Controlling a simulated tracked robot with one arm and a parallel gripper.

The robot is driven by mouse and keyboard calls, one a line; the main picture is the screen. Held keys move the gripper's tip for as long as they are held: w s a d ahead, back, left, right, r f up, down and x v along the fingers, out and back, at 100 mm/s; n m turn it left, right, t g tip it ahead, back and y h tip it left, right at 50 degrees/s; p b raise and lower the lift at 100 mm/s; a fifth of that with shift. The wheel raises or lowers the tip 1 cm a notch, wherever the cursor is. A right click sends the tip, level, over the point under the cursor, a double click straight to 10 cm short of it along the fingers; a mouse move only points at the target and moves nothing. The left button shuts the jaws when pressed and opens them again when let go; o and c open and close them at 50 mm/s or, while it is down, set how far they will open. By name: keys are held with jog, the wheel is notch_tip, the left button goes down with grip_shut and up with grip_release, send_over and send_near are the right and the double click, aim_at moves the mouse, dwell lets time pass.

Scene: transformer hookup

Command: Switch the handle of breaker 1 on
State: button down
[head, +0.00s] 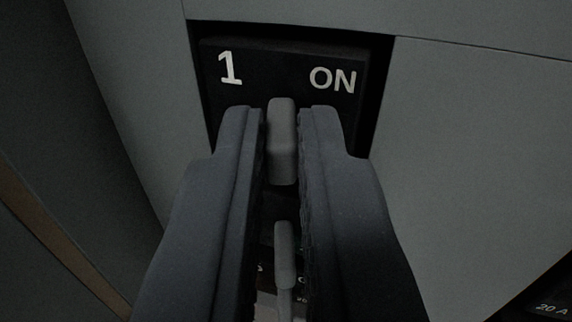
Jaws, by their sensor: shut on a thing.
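Breaker 1 (277,65) is a black unit set in a grey panel, marked "1" at its upper left and "ON" at its upper right. Its handle (283,140) is a light grey upright lever just below and between these marks. My gripper (282,125) has its two dark fingers on either side of the handle, closed on it. The fingers hide much of the breaker's lower part. A second thin grey piece (285,255) shows lower down between the fingers; I cannot tell what it belongs to.
The grey panel (470,130) surrounds the breaker closely on the left, top and right. Part of another dark unit with a "20 A" label (550,305) shows at the lower right corner. A brown strip (60,240) runs along the lower left.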

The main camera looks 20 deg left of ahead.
jog(key=shift+d+y+p, duration=0.1)
jog(key=shift+y+p, duration=0.2)
jog(key=shift+p, duration=0.05)
jog(key=c, duration=1.5)
grip_release()
jog(key=b+v, duration=0.3)
jog(key=v, duration=1)
jog(key=shift+s+d, duration=0.15)
jog(key=shift+s, duration=0.2)
